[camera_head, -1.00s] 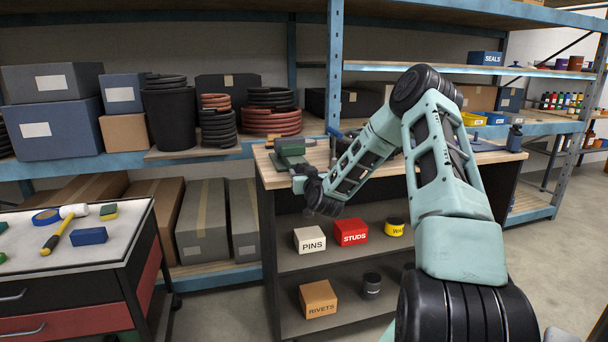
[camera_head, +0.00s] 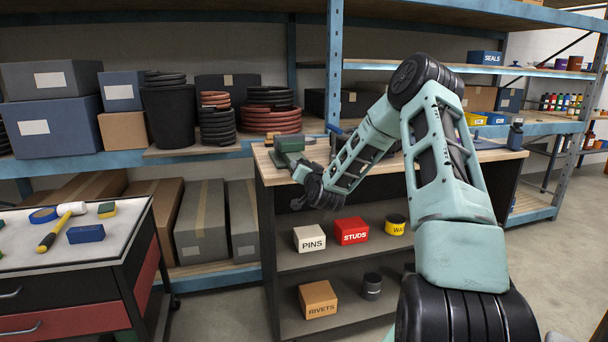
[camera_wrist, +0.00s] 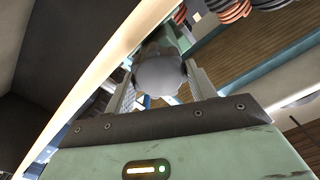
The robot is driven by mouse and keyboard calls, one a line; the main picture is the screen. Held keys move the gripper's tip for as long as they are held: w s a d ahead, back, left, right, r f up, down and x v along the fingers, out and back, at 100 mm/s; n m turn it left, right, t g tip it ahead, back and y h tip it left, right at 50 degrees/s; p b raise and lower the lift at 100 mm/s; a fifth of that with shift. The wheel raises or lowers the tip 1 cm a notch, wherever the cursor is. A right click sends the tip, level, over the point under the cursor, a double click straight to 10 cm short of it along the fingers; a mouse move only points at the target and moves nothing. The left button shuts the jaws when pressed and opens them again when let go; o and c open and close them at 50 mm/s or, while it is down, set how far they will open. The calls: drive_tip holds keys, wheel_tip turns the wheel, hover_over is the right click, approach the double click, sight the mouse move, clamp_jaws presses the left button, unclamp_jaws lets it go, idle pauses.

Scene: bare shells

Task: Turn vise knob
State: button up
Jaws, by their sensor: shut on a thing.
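The green vise (camera_head: 290,145) stands on the wooden top of the workbench, near its left front corner. In the head view my gripper (camera_head: 301,172) is at the near side of the vise, and my wrist hides the knob there. In the wrist view a smooth, rounded grey knob (camera_wrist: 159,74) lies between the two fingers of my gripper (camera_wrist: 160,92). The fingers are shut on it from both sides. The exact contact points are partly hidden by the knob's round end.
Under the workbench top (camera_head: 265,160), shelves hold a PINS box (camera_head: 309,239), a red STUDS box (camera_head: 351,231) and a RIVETS box (camera_head: 318,299). A tool cart (camera_head: 130,240) stands at the left. Open floor lies between cart and workbench.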

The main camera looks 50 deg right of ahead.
drive_tip(key=m+b, duration=0.1)
drive_tip(key=m, duration=0.3)
drive_tip(key=m+b, duration=0.1)
drive_tip(key=m, duration=0.4)
drive_tip(key=m+b, duration=0.1)
drive_tip(key=m, duration=0.3)
drive_tip(key=shift+s+d+f+m+b, duration=0.1)
drive_tip(key=shift+f+m+b, duration=0.2)
drive_tip(key=shift+m, duration=0.1)
drive_tip(key=o, duration=1)
